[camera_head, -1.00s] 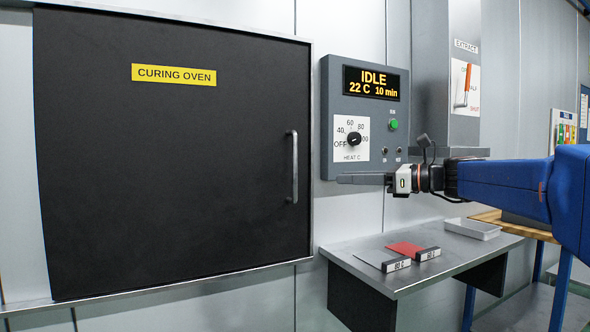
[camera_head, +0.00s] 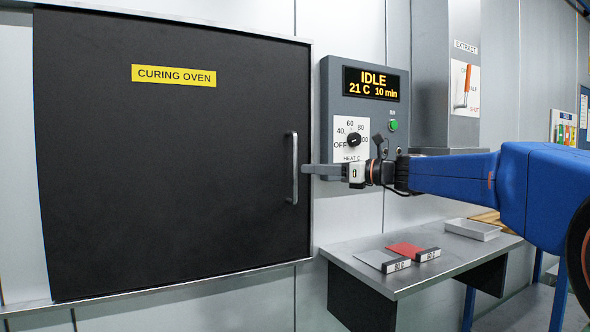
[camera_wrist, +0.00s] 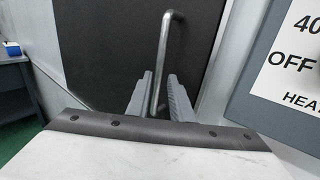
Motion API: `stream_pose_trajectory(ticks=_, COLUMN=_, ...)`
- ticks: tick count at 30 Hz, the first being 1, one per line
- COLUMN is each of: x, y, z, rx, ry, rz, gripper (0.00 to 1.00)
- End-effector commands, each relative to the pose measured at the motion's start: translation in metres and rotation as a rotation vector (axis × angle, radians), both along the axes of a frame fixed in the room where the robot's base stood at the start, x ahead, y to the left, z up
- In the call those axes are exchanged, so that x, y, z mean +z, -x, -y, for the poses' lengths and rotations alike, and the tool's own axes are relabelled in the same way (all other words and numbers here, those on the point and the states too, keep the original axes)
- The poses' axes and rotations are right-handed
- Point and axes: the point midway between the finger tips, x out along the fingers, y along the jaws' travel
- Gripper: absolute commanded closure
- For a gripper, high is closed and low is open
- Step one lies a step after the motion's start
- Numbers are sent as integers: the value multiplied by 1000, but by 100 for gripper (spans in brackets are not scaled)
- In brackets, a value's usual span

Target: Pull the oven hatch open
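The oven hatch (camera_head: 150,180) is a large black panel with a yellow CURING OVEN label, and it stands shut. Its vertical metal handle (camera_head: 294,168) is near its right edge; the handle also shows in the wrist view (camera_wrist: 163,48). My gripper (camera_head: 305,170) reaches in from the right, with its fingertips right beside the handle. In the wrist view, my gripper (camera_wrist: 160,92) has its two grey fingers apart, and the handle's lower part shows in the gap between them. I cannot tell whether the fingers touch it.
A control panel (camera_head: 402,115) reading IDLE, with a heat dial (camera_head: 354,140), is on the wall just behind my gripper. Below is a metal shelf (camera_head: 345,258) with labelled grey and red pieces (camera_head: 404,249) and a tray (camera_head: 471,230). An extract lever (camera_head: 467,85) is further right.

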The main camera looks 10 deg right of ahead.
Motion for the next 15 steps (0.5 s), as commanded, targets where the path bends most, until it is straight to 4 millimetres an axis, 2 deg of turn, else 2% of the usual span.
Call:
stream_pose_trajectory(ticks=7, x=0, y=-23, z=-34, rx=4, ry=0, rz=0, gripper=80)
stream_pose_trajectory(ticks=15, x=0, y=-37, z=-51, rx=1, ry=0, rz=0, gripper=80)
